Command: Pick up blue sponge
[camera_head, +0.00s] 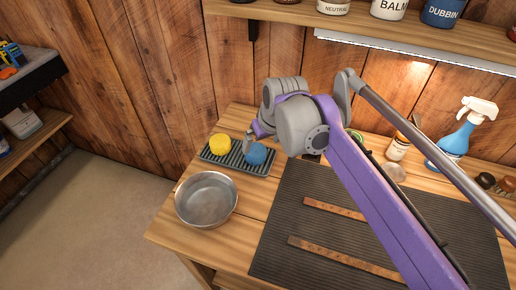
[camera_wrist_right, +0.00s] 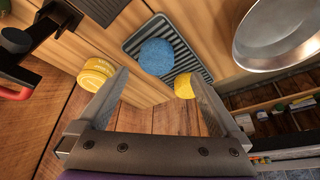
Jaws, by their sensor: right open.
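The blue sponge (camera_head: 257,154) lies at the right end of a dark ribbed tray (camera_head: 233,165) on the wooden bench. A yellow sponge (camera_head: 219,144) lies at the tray's left end. My right gripper (camera_head: 251,138) is close to the blue sponge at the tray's far side, partly hidden by its own wrist. In the right wrist view the gripper (camera_wrist_right: 160,74) is open, with the blue sponge (camera_wrist_right: 156,57) beyond the gap between its fingers. The yellow sponge (camera_wrist_right: 183,86) is beside the right fingertip there. Whether a finger touches either sponge I cannot tell. My left gripper is not in view.
A metal bowl (camera_head: 206,199) stands in front of the tray. A dark ribbed mat (camera_head: 290,215) with two brown straps lies to the right. A blue spray bottle (camera_head: 459,137) and jars stand at the back right. A shelf (camera_head: 370,30) overhangs the bench.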

